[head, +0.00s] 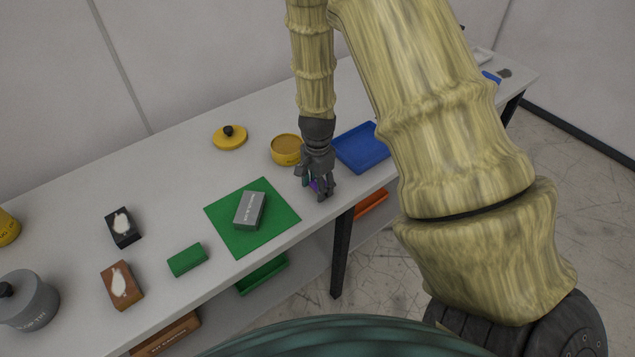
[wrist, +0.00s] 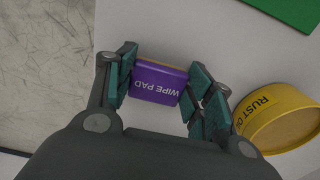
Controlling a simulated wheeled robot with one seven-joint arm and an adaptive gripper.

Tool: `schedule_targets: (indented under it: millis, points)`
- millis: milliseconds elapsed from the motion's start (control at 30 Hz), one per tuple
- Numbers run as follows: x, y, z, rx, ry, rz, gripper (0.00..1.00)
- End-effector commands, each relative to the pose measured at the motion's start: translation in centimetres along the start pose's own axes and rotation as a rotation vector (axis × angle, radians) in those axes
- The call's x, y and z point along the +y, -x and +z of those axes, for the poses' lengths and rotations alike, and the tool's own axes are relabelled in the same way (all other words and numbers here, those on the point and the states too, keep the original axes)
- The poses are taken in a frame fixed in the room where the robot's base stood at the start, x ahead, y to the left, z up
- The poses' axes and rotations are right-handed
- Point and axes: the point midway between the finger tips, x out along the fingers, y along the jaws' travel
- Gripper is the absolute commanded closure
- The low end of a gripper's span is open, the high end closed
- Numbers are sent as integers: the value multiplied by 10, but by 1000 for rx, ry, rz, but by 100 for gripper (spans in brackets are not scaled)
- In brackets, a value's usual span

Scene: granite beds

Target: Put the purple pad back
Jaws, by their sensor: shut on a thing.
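The purple pad (wrist: 158,82), marked "WIPE PAD", sits between the fingers of my gripper (wrist: 160,88) in the wrist view. My gripper is shut on it, with a teal-padded finger against each end. In the head view my gripper (head: 318,190) points down near the front edge of the table, between the green mat and the blue tray. Only a small purple bit of the pad (head: 314,185) shows there, mostly hidden by the fingers. I cannot tell whether the pad touches the tabletop.
A yellow tin (head: 285,150), marked "RUST" in the wrist view (wrist: 275,118), stands close by my gripper. A blue tray (head: 360,148) lies to the right. A green mat (head: 225,222) with a grey block (head: 249,210) lies left. A green block (head: 187,260) lies farther left.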

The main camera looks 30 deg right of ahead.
Motion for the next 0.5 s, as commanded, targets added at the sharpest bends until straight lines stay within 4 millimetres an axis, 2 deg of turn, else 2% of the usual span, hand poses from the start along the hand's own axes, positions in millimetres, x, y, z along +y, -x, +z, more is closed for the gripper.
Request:
schedule_targets:
  millis: [433,467,500]
  points:
    - [0,-5,0,0,0,0,75]
    - [0,-5,0,0,0,0,46]
    - [0,-5,0,0,0,0,38]
